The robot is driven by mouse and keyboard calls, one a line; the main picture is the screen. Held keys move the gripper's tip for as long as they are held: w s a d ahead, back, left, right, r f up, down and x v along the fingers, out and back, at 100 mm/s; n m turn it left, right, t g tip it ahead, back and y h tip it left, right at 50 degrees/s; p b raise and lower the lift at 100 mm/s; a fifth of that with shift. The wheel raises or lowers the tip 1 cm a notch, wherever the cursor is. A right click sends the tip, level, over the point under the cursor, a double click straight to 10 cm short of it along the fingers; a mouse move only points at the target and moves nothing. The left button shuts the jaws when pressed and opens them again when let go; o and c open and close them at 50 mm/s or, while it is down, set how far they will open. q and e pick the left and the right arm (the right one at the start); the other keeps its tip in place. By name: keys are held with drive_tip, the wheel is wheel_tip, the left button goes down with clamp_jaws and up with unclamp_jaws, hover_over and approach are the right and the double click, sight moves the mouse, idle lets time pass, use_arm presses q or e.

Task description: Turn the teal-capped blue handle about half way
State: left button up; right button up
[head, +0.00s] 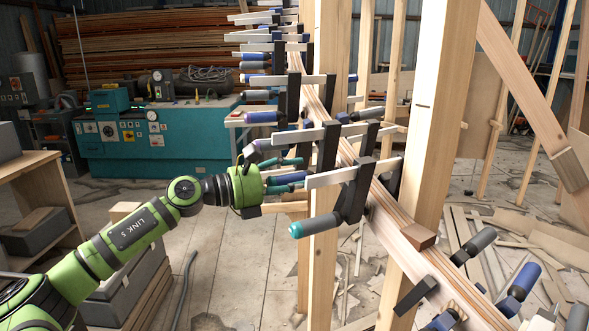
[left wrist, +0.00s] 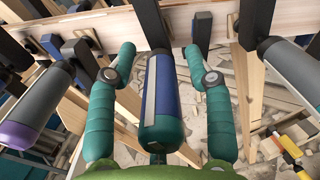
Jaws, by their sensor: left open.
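The blue handle with a teal cap (left wrist: 161,100) points toward the camera in the left wrist view, below the pale beam. It lies between the two teal fingers of my left gripper (left wrist: 160,110). A gap shows on each side of the handle, so the gripper is open around it and not closed on it. In the head view my left gripper (head: 284,176) reaches in from the left at the row of clamps, and the handle is mostly hidden by the fingers there. My right gripper is not in view.
Neighbouring clamp handles crowd both sides: a grey one with a purple cap (left wrist: 38,112) and a grey-blue one with a teal end (left wrist: 293,75). The curved wooden beam (head: 395,220) runs behind the clamps. A wooden post (head: 428,110) stands close to the right.

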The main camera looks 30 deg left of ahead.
use_arm(q)
clamp_jaws()
